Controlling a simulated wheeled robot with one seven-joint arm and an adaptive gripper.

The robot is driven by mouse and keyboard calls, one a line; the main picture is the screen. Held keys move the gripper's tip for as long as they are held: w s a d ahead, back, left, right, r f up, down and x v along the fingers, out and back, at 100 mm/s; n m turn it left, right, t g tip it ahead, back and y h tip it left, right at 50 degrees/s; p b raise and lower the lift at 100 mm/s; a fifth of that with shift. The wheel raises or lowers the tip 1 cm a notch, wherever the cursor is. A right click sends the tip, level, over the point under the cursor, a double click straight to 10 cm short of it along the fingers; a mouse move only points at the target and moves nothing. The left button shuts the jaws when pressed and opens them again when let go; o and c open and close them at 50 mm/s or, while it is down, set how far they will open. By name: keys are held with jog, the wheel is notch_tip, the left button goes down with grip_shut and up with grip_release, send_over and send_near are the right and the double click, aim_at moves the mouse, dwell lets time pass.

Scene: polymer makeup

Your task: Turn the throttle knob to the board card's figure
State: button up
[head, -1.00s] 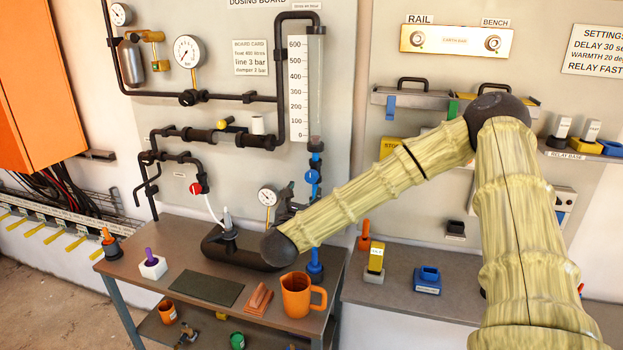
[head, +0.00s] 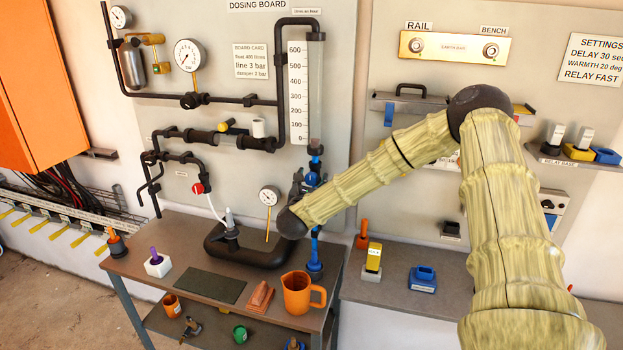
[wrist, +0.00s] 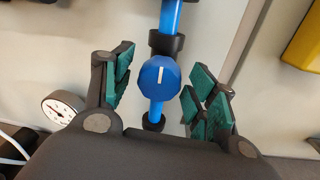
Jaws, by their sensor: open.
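A blue knob (wrist: 158,77) with a white pointer mark sits on a blue vertical pipe in the wrist view. The mark points nearly straight up, tilted slightly right. In the head view the knob (head: 312,179) is below the float tube, partly beside my dark gripper (head: 299,186). My gripper (wrist: 160,72) is open, its green-padded fingers on either side of the knob with gaps showing. The board card (head: 251,61) reads float 400 litres, line 3 bar, damper 2 bar. The tube's scale (head: 298,92) runs from 0 to 600; I cannot make out the float.
A small gauge (head: 269,196) stands left of my gripper, also in the wrist view (wrist: 62,107). A red valve (head: 198,188) and a large gauge (head: 189,55) are farther left. An orange jug (head: 297,294) stands on the bench below my arm.

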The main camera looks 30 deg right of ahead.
jog(key=shift+c, duration=0.5)
jog(key=c, duration=0.9)
jog(key=shift+c, duration=0.2)
jog(key=shift+b, duration=0.45)
